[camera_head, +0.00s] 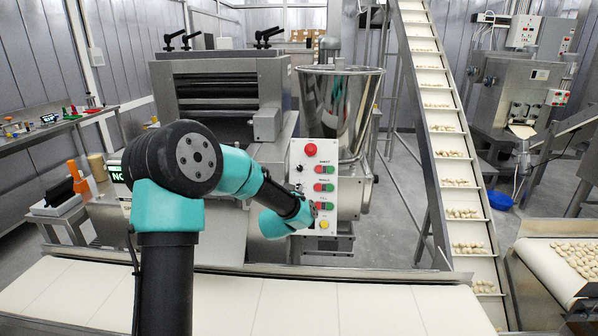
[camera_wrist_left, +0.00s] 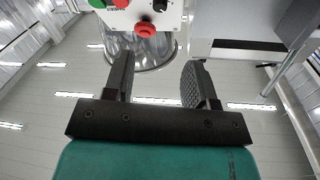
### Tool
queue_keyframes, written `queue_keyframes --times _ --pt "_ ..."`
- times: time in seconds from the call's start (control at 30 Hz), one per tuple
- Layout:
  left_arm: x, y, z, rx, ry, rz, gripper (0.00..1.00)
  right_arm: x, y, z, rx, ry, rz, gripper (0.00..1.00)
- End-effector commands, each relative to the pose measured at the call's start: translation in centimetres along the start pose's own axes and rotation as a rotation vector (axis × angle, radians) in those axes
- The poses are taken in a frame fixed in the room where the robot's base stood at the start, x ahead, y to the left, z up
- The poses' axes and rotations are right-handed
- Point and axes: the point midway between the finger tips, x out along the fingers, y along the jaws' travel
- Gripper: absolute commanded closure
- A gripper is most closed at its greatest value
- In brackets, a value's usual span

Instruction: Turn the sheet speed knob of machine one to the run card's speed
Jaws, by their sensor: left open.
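The white control panel (camera_head: 316,186) of the machine faces me, with a red mushroom button (camera_head: 311,149) at its top, red and green push buttons (camera_head: 324,187) and a yellow button (camera_head: 323,225). A small dark knob (camera_head: 299,168) shows at its left edge; its setting is too small to read. In the left wrist view the panel is upside down, with the red button (camera_wrist_left: 145,28) and a black knob (camera_wrist_left: 160,5) at the top edge. My left gripper (camera_wrist_left: 158,62) is open and empty, apart from the panel. My arm covers the panel's lower left. No run card is readable.
A steel hopper (camera_head: 338,110) stands behind the panel, and an inclined conveyor (camera_head: 445,150) rises to its right. A pale belt (camera_head: 380,308) runs across the front.

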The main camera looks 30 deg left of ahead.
Motion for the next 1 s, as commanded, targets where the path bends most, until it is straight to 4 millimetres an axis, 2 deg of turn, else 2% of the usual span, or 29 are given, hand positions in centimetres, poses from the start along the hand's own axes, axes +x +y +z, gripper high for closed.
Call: queue_keyframes --times 0.6,1.0 --pt "9.5 0.0 0.1 -0.001 0.001 0.000 0.48 0.0 0.0 0.0 0.000 0.000 0.000 0.57" --pt "14.2 0.1 0.0 -0.001 0.001 0.001 0.48 0.0 0.0 0.0 0.000 0.000 0.000 0.57"
